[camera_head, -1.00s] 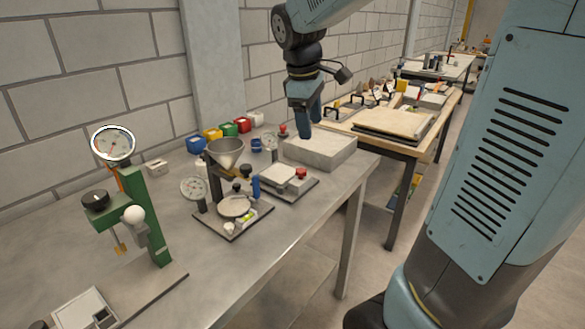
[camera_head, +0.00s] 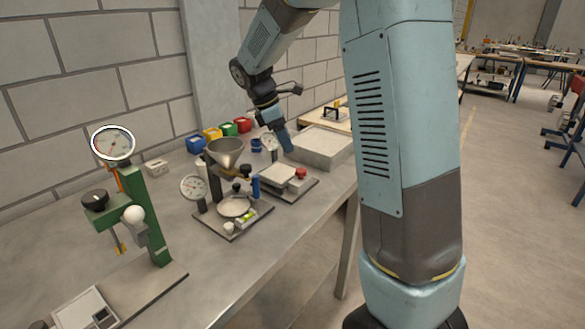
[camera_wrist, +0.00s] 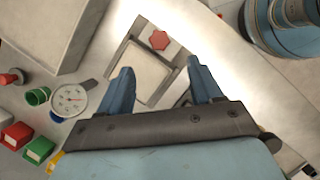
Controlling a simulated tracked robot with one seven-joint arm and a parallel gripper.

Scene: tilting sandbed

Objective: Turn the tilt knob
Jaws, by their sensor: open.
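A small device with a pale square bed (camera_head: 279,173) on a flat grey base stands on the metal bench, and it also shows in the wrist view (camera_wrist: 145,73). A red knob (camera_head: 300,174) sits at one corner of it; in the wrist view the knob (camera_wrist: 159,40) looks hexagonal and uncovered. I cannot tell for sure that this is the tilt knob. My gripper (camera_head: 287,148) is above the bench, beside the grey block and behind the bed in the head view. In the wrist view my gripper (camera_wrist: 160,66) is open and empty, its fingers spread across the bed, the knob beyond them.
A large grey block (camera_head: 320,147) stands close to my gripper. A funnel stand (camera_head: 226,152), a dial gauge (camera_head: 194,187) and coloured boxes (camera_head: 213,134) stand to the left. A green press with a dial (camera_head: 113,145) is at far left. The bench's front strip is clear.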

